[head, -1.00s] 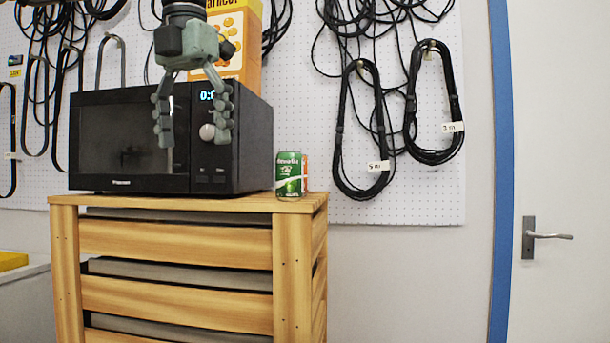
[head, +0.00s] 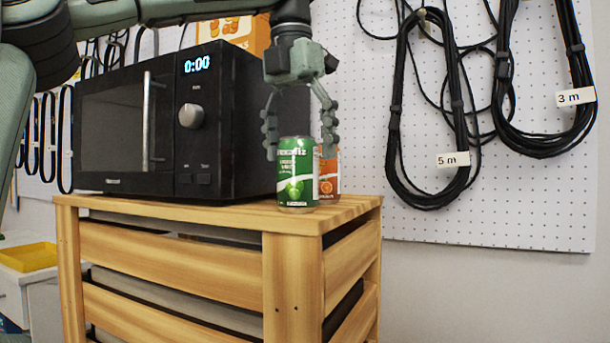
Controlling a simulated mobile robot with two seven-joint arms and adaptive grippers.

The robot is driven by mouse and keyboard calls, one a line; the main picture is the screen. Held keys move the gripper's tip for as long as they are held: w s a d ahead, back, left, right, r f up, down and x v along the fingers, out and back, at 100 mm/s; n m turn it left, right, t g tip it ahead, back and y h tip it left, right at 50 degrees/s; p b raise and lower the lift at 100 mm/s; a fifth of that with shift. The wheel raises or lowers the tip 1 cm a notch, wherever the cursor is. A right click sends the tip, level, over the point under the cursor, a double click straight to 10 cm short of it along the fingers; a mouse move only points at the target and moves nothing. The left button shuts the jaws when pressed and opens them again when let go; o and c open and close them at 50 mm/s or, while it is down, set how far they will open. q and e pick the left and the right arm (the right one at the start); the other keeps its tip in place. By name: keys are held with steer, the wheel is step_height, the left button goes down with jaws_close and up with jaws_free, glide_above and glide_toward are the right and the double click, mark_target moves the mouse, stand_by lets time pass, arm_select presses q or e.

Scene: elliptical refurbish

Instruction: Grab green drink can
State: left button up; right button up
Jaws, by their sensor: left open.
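The green drink can (head: 296,178) stands upright on the right end of the wooden crate top (head: 230,209), near its front edge. An orange can (head: 328,176) stands close behind it, partly hidden by it. My left gripper (head: 299,152) points down with its fingers spread, one on the left of the cans and one on the right. The fingertips are around the height of the can tops. I cannot tell whether they touch either can. My right gripper is not in view.
A black microwave (head: 150,125) stands just left of the cans, with an orange box (head: 232,32) behind its top. Black cables (head: 430,110) hang on the white pegboard at the right. A yellow tray (head: 28,257) is at the lower left.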

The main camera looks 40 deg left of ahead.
mark_target(300, 180)
arm_select(q)
steer(key=shift+w+a+f, duration=0.15)
steer(key=shift+f, duration=0.75)
steer(key=shift+w+a+f, duration=0.1)
steer(key=shift+w+f, duration=0.05)
steer(key=shift+f, duration=0.7)
steer(key=shift+w+a+f, duration=0.15)
steer(key=shift+f, duration=0.75)
steer(key=c, duration=1.6)
